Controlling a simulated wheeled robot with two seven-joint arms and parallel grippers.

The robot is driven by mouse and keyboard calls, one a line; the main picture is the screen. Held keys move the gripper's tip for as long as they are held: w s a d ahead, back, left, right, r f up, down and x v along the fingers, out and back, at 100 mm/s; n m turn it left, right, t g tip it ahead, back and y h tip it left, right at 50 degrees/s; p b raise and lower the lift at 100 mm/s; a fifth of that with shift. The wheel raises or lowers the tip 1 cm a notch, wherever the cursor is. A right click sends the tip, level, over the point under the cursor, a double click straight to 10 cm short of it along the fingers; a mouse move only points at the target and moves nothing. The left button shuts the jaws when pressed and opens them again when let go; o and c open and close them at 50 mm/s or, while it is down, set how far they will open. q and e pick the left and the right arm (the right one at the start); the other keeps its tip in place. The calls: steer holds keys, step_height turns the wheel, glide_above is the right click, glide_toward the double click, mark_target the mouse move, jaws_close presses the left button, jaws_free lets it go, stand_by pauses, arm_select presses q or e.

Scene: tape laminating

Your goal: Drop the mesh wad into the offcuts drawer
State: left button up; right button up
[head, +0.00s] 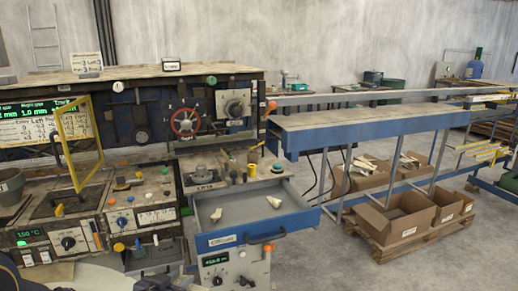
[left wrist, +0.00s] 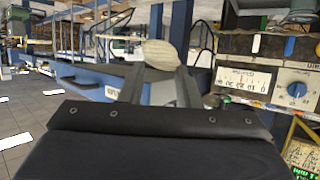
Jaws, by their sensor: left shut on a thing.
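My left gripper (left wrist: 160,72) is shut on a pale, rounded, ribbed wad (left wrist: 163,54), the mesh wad, which sits between its two fingertips in the left wrist view. The offcuts drawer (head: 255,238) stands pulled open in the head view, with a blue front, a label and a dark handle. Two small pale scraps (head: 275,202) lie apart on its grey floor. In the left wrist view, a blue front with a white label (left wrist: 112,92) shows behind the fingers. The wad cannot be made out in the head view. My right gripper is not seen.
The machine panel with dials (head: 68,242) stands left of the drawer, with a yellow-framed guard (head: 80,140) raised above it. A blue-edged table (head: 360,128) extends right. Cardboard boxes (head: 400,215) sit on a pallet at right.

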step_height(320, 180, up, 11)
steer(key=p, duration=0.8)
steer(key=shift+p, duration=0.4)
